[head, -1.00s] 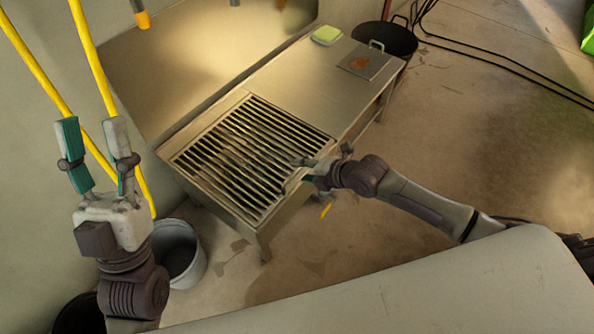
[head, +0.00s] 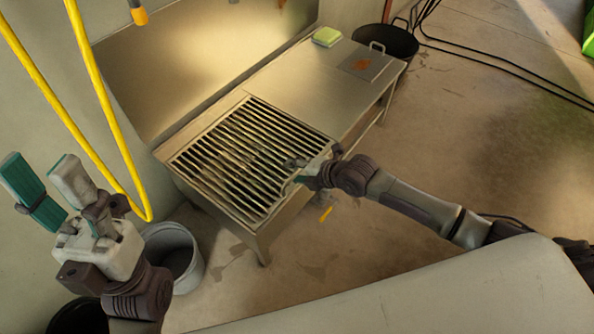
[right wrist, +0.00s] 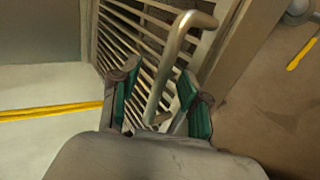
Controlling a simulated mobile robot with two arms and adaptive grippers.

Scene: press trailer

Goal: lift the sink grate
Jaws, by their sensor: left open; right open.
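The sink grate (head: 235,150) is a panel of parallel metal bars set in the left part of the metal sink table. Its bent metal handle (right wrist: 178,62) shows in the right wrist view. My right gripper (head: 302,170) is at the grate's right side. In the right wrist view my right gripper (right wrist: 155,95) is open, with one green-padded finger on each side of the handle; whether they touch it I cannot tell. My left gripper (head: 48,185) is open and empty, at the left, away from the grate.
The table's bare metal top (head: 310,80) carries a green sponge (head: 327,37) and a rust-marked plate with a handle (head: 370,62). A grey bucket (head: 172,255) stands on the floor below left. Yellow hoses (head: 105,105) hang near my left gripper. A dark pot (head: 395,40) is behind the table.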

